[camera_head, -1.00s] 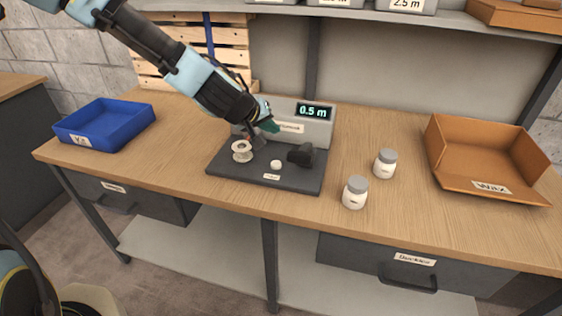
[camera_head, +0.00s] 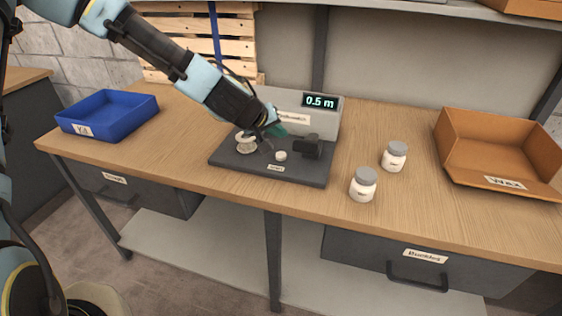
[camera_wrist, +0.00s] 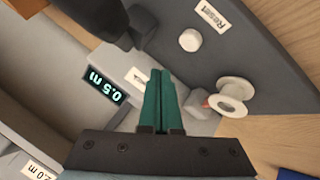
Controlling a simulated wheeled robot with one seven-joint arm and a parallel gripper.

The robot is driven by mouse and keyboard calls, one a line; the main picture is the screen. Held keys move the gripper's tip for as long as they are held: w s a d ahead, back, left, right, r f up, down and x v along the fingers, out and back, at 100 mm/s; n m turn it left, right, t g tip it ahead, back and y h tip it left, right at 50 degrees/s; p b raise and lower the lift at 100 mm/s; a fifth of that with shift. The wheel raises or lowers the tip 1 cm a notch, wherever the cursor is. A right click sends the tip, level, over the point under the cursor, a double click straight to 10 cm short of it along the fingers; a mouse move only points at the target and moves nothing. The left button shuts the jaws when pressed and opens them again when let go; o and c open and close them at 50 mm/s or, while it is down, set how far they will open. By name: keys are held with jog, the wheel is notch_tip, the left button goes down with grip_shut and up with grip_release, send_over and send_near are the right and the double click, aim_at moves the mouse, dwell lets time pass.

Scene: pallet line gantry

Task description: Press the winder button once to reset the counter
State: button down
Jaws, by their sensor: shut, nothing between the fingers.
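The winder (camera_head: 225,158) is a dark base plate with a grey housing behind it on the wooden bench. Its display (camera_head: 319,101) reads 0.5 m. The white round button (camera_head: 281,156) sits on the base near the front, and in the wrist view the button (camera_wrist: 190,40) lies beside a "Reset" label (camera_wrist: 211,15). A white spool (camera_head: 246,146) is left of the button, and a dark block (camera_head: 308,147) is right of it. My gripper (camera_wrist: 160,72), with green fingers, is shut and empty. It hovers over the base behind the button, apart from it.
A blue tray (camera_head: 110,125) is at the left, an orange-brown "Wax" bin (camera_head: 470,168) at the right.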

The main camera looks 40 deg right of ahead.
aim_at(279, 157)
jog(key=shift+f+b, duration=1.15)
jog(key=shift+f, duration=0.9)
jog(key=shift+f, duration=0.1)
jog(key=shift+f+b, duration=0.3)
dwell(0.3)
jog(key=shift+f+b, duration=0.45)
jog(key=shift+f, duration=0.1)
dwell(0.6)
jog(key=shift+r, duration=0.15)
jog(key=shift+r+p, duration=0.8)
notch_tip(279, 157, up, 5)
jog(key=p, duration=0.4)
jog(key=shift+r, duration=0.1)
